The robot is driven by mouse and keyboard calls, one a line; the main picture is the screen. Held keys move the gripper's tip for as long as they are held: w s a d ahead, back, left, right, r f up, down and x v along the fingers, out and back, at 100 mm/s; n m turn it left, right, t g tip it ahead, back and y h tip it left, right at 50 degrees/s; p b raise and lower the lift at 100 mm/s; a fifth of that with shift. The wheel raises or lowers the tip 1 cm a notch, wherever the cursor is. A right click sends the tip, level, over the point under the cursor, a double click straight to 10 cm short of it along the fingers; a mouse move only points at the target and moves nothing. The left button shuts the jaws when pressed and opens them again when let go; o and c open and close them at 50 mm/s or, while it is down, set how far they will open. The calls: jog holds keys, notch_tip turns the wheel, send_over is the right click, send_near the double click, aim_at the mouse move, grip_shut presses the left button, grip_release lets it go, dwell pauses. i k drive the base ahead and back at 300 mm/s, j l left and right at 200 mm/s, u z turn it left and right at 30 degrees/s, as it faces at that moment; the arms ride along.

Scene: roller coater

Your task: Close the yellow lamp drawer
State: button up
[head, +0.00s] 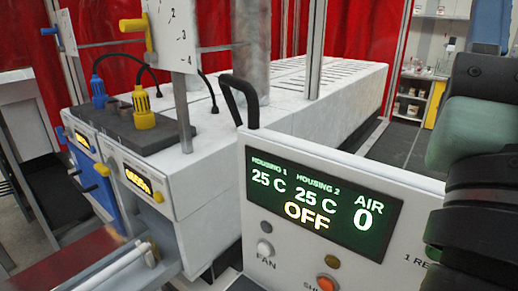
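The yellow lamp drawer (137,183) is at the left in the head view, a light grey front with a yellow-framed display and a small yellow knob (158,197). A similar unit with a blue-framed front (100,190) sits left of it. A yellow plug (143,107) and a blue plug (98,92) stand on the dark block above them. I cannot tell from this view how far the yellow drawer stands out. My gripper's fingers are not in view; dark and green parts of my arm fill the right edge.
A control panel (400,218) with a green-lettered display, knobs and buttons stands at the front right. The long white machine housing (300,100) runs to the back. A red board with a pale roller (115,268) is at the lower left. Red curtains (100,30) hang behind.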

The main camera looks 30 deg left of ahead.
aim_at(67, 269)
jog(key=u, duration=1.65)
jog(key=k+j+u, duration=0.2)
jog(key=k+u, duration=0.15)
jog(key=k+j+u, duration=0.35)
jog(key=l, duration=0.1)
